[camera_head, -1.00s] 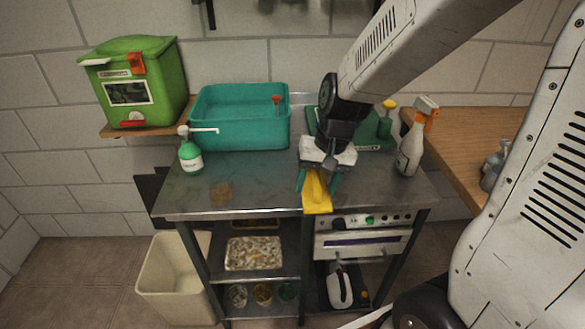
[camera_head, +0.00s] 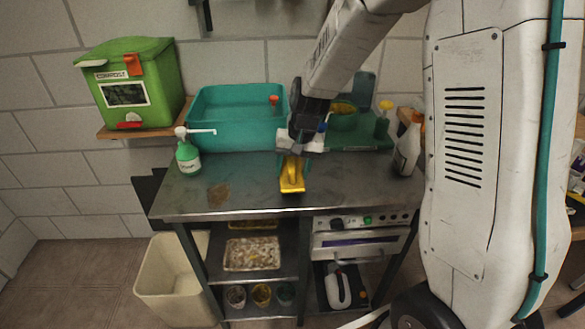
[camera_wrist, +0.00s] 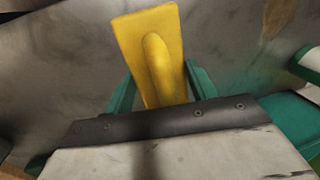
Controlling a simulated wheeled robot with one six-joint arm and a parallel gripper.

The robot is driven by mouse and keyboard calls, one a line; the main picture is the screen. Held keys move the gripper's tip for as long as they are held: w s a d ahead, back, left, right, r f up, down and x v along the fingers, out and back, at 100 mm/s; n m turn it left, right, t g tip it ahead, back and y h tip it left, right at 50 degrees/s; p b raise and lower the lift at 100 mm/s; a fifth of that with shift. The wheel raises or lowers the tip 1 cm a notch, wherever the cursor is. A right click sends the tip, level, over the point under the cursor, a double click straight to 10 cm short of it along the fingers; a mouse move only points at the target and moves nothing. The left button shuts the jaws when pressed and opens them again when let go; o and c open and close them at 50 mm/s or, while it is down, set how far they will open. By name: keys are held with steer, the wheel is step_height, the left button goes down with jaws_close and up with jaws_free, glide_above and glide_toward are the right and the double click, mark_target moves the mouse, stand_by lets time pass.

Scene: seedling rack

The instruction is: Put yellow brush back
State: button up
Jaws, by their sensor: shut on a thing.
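The yellow brush (camera_head: 292,176) is held in my gripper (camera_head: 292,172), above the metal table near its middle. In the wrist view the yellow brush (camera_wrist: 152,55) sits between the two green fingers of my gripper (camera_wrist: 160,85), which are shut on it. Its bristles are not visible. At the back right of the table is a green holder (camera_head: 362,137) with a yellow item and a yellow-topped piece on it, partly hidden by my arm.
A teal tub (camera_head: 235,128) stands at the back left of the table (camera_head: 240,200). A green pump bottle (camera_head: 187,155) is at the left, a spray bottle (camera_head: 407,150) at the right. A green bin (camera_head: 130,85) sits on a wall shelf. The table's front left is clear apart from a brown stain.

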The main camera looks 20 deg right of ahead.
steer(key=shift+f, duration=0.1)
steer(key=o, duration=1)
step_height(320, 180, up, 12)
steer(key=d, duration=0.2)
steer(key=shift+s+d+r+n+t+h, duration=0.15)
steer(key=shift+s+r+n+h, duration=0.7)
steer(key=shift+s, duration=4.05)
steer(key=shift+s+d+r+n+t+y, duration=0.2)
steer(key=shift+s+r, duration=1.25)
steer(key=shift+s, duration=3.4)
steer(key=shift+s+d+r+n+g+h, duration=0.15)
steer(key=shift+s+r+n+h, duration=0.55)
steer(key=shift+s, duration=4.2)
steer(key=shift+r+y, duration=0.25)
steer(key=shift+r, duration=0.2)
